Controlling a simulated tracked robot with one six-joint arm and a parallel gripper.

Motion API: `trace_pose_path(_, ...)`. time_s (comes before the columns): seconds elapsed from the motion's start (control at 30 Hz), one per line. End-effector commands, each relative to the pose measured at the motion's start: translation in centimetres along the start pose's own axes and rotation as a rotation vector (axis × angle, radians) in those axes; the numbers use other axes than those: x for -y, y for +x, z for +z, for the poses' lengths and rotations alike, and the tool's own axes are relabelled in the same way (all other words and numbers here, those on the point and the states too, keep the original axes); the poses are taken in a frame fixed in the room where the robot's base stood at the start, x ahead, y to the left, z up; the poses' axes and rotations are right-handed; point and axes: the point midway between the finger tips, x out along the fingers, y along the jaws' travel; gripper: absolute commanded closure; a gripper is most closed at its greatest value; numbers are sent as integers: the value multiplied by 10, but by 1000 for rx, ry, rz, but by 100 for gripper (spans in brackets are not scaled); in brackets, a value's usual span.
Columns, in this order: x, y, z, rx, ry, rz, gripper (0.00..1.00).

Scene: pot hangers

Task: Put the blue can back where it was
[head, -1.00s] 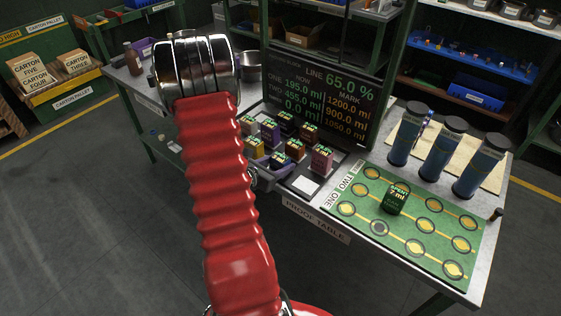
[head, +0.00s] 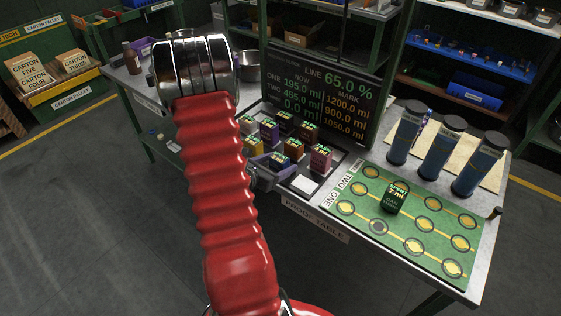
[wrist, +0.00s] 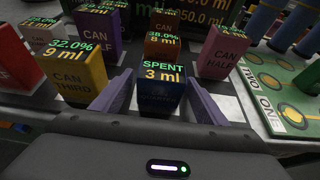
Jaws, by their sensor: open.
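The blue can (wrist: 161,94) stands upright on the dark and grey rack surface, with "SPENT 3 ml" on its top. In the wrist view it is between the two purple-grey fingers of my gripper (wrist: 158,98), with a gap visible on each side. The fingers are open.
A yellow can (wrist: 76,74), an orange-brown can (wrist: 165,42) and a pink can (wrist: 226,50) stand close around. To the right lies a green board (head: 415,230) with yellow ringed spots and one dark green can (head: 395,200). Tall blue cylinders (head: 440,155) stand behind it.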

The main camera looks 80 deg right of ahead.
Motion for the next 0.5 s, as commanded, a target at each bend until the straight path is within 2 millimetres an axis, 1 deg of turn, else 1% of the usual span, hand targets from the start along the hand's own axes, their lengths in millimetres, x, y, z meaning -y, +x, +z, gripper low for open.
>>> trace_pose_path(0.17,-1,-12,1,1,0,2,33)
trace_pose_path(0.5,-2,-63,1,0,0,5,33)
